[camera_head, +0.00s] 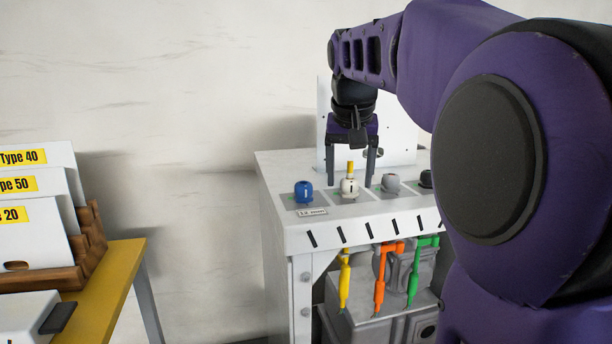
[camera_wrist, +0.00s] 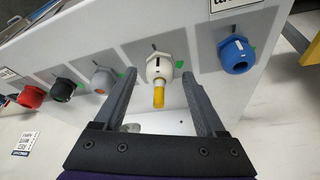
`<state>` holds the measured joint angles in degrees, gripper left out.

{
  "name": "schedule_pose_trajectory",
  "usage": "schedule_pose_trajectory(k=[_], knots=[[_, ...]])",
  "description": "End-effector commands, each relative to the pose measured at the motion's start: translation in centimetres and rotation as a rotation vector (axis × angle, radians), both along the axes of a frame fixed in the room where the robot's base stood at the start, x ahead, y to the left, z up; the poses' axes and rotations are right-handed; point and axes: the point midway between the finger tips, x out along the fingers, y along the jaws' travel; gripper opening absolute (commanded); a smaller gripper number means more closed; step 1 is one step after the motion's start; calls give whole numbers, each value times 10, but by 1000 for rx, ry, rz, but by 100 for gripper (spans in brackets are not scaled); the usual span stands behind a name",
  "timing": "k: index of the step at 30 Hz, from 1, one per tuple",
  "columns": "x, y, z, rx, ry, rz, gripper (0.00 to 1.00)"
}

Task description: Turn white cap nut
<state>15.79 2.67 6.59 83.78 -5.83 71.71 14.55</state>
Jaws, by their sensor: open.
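The white cap nut (camera_head: 349,187) sits on the top panel of the grey dispenser, second from the left in the head view. A yellow piece stands up out of it. In the wrist view the white cap nut (camera_wrist: 160,68) is near the centre, with the yellow piece (camera_wrist: 158,97) pointing toward the camera. My gripper (camera_head: 352,184) is open above the panel, with one finger on each side of the nut. In the wrist view my gripper (camera_wrist: 160,85) shows gaps between both fingers and the nut, so it does not appear to touch it.
A blue cap nut (camera_head: 303,191) is left of the white one, and a grey one (camera_head: 391,183) is right. Black (camera_wrist: 63,89) and red (camera_wrist: 31,96) ones follow. Yellow, orange (camera_head: 380,285) and green tools hang below the panel edge. A yellow table (camera_head: 110,270) with boxes stands left.

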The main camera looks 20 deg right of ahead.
Motion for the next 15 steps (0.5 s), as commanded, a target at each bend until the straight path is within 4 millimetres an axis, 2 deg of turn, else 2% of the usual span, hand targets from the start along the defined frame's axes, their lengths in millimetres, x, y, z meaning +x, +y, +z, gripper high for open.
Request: schedule_pose_trajectory(k=[5, 15], knots=[[0, 0, 0, 0, 0, 0, 73], [0, 0, 0, 0, 0, 0, 12]])
